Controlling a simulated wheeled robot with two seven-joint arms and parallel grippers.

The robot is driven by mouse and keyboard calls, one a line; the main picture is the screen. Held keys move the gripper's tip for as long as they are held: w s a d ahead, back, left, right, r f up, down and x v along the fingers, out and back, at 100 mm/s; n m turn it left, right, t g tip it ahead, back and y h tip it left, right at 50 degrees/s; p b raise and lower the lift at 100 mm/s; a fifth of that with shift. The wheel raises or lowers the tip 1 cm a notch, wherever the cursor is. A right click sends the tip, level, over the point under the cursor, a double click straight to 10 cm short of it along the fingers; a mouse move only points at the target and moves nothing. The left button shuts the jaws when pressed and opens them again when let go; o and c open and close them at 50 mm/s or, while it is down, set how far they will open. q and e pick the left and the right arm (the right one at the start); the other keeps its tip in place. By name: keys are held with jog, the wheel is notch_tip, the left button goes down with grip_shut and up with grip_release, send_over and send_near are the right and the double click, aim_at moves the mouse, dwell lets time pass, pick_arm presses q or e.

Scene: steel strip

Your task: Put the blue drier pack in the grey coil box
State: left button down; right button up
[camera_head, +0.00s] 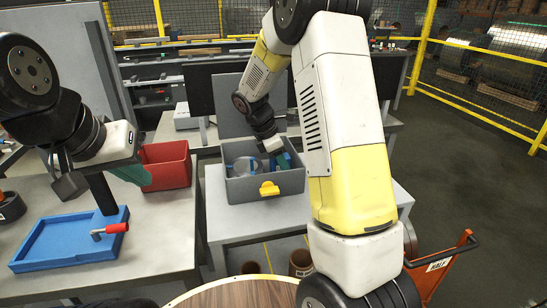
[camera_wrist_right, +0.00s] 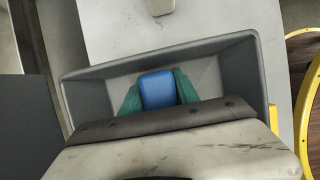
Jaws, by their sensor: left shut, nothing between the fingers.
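The grey coil box (camera_head: 265,188), with a yellow handle on its front, stands on a pale table. My right gripper (camera_head: 284,160) reaches down into it from above. In the right wrist view, its green fingers (camera_wrist_right: 158,95) touch both sides of the blue drier pack (camera_wrist_right: 158,89), within the walls of the grey box (camera_wrist_right: 235,68). The underside of the pack is hidden, so I cannot tell if it touches the floor. Grey and blue round shapes show inside the box in the head view. My left gripper (camera_head: 132,174) is shut and empty beside the red bin, above the left table.
A red bin (camera_head: 166,166) stands on the left table. A blue tray (camera_head: 70,240) with a red-handled tool (camera_head: 111,229) lies in front of it. A round wooden top (camera_head: 240,294) is at the bottom. An orange cart (camera_head: 440,265) stands at the right.

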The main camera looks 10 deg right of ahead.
jog(key=o, duration=0.4)
jog(key=shift+o, duration=0.2)
jog(key=v, duration=0.8)
jog(key=shift+f, duration=0.1)
